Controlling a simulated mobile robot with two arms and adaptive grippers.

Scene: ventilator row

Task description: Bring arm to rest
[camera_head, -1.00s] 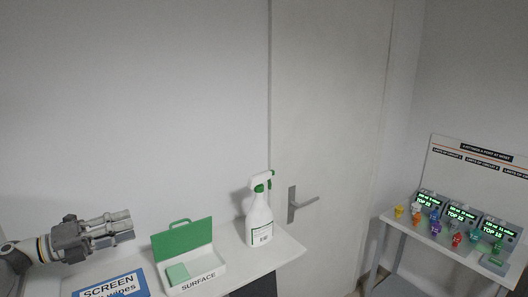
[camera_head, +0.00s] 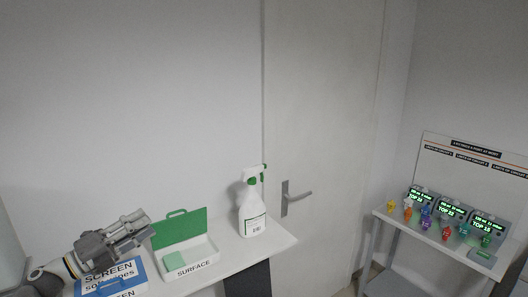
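My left gripper (camera_head: 141,226) is at the lower left of the head view, above the blue screen-wipes box and beside the raised green lid of the surface box. Its fingers point up and to the right. I see nothing between them, but I cannot tell how far apart they are. My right gripper is not in view.
A blue box (camera_head: 133,275) labelled for screen wipes and a white SURFACE box (camera_head: 203,256) with its green lid up stand on the white table (camera_head: 270,240). A door handle (camera_head: 297,197) and a ventilator table (camera_head: 392,219) are further right.

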